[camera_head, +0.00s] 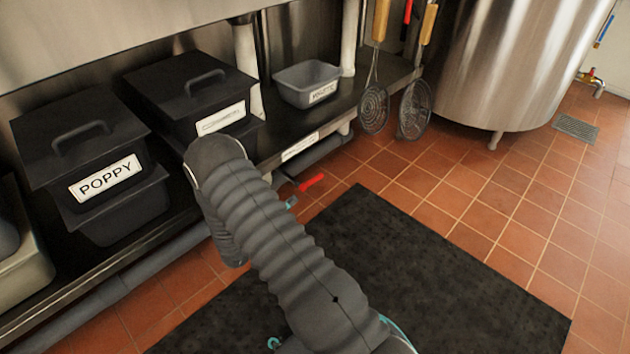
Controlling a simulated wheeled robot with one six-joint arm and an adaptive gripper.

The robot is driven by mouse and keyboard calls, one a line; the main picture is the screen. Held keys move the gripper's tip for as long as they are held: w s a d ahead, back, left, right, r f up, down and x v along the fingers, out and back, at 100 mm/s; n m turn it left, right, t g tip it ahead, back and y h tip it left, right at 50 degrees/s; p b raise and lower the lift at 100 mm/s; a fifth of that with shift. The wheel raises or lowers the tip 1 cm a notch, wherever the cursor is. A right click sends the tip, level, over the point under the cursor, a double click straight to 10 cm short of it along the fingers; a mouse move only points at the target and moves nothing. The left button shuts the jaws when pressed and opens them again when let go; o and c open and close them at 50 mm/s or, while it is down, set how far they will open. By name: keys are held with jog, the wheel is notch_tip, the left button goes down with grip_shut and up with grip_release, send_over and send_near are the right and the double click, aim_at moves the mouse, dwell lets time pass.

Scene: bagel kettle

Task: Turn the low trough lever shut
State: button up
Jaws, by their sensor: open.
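The trough lever has a red handle (312,180). It sits low under the shelf's front edge, by the grey pipe, and points out to the right over the tiled floor. My ribbed grey arm crosses the middle of the picture and hides the area left of the lever. A small teal and grey tip, seemingly of my gripper (291,202), shows just below and left of the red handle. The rest of my gripper is hidden behind the arm. A small gap shows between that tip and the handle, and no grip on the lever is seen.
A dark shelf holds a lidded POPPY bin (105,180), another lidded bin (190,85) and a grey tub (307,84). Strainers (374,108) hang right of the lever. A steel kettle (510,60) stands at back right. A black mat (400,270) covers open floor.

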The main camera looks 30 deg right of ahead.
aim_at(314, 180)
jog(key=b+x, duration=0.1)
jog(key=x, duration=1.2)
jog(key=shift+w+d, duration=0.2)
jog(key=shift+d, duration=0.1)
